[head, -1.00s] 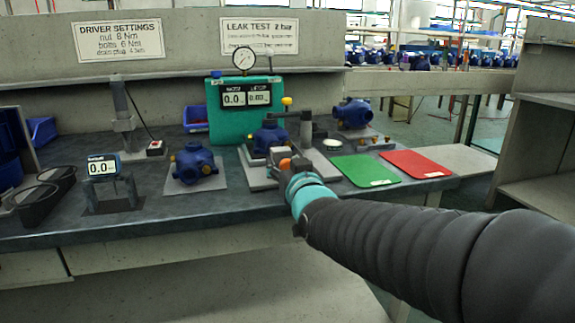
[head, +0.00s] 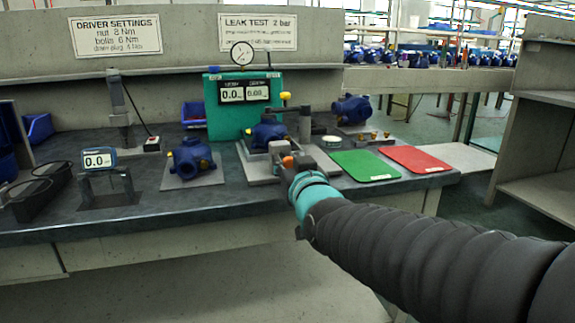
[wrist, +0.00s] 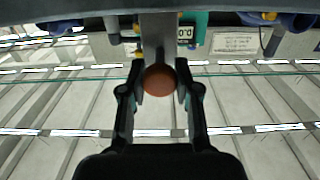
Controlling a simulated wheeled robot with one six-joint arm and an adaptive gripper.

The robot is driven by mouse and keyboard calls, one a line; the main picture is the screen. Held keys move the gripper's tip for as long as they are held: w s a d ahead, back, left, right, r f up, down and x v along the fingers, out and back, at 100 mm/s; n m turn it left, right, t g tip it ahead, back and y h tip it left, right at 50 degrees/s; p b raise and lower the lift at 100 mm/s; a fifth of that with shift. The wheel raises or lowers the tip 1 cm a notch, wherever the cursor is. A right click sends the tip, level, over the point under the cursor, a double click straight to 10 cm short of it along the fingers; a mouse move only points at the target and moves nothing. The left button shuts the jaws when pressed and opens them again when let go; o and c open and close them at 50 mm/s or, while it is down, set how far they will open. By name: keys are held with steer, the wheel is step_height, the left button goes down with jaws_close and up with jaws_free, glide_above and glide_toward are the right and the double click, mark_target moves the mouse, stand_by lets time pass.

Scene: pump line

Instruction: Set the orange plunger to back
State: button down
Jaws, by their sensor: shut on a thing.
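The orange plunger's round end (wrist: 159,80) sits between the two fingers of my gripper (wrist: 160,92) in the wrist view, with a grey bar just behind it. The fingers are shut on the plunger from both sides. In the head view, a small orange part (head: 288,161) shows at the tip of my gripper (head: 292,163), at the front of the leak-test fixture. A blue pump (head: 267,135) sits in that fixture, behind my gripper. My gripper and wrist hide much of the plunger, and its travel position cannot be told.
A teal tester (head: 228,115) with a gauge stands behind the fixture. A yellow-knobbed lever (head: 285,96) rises beside it. A green mat (head: 365,166) and a red mat (head: 413,159) lie to the right. Another blue pump (head: 190,160) stands to the left.

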steer(key=shift+s+f, duration=0.1)
steer(key=c, duration=0.8)
jaws_free()
steer(key=shift+s, duration=0.1)
steer(key=v, duration=1.2)
steer(key=shift+d, duration=0.1)
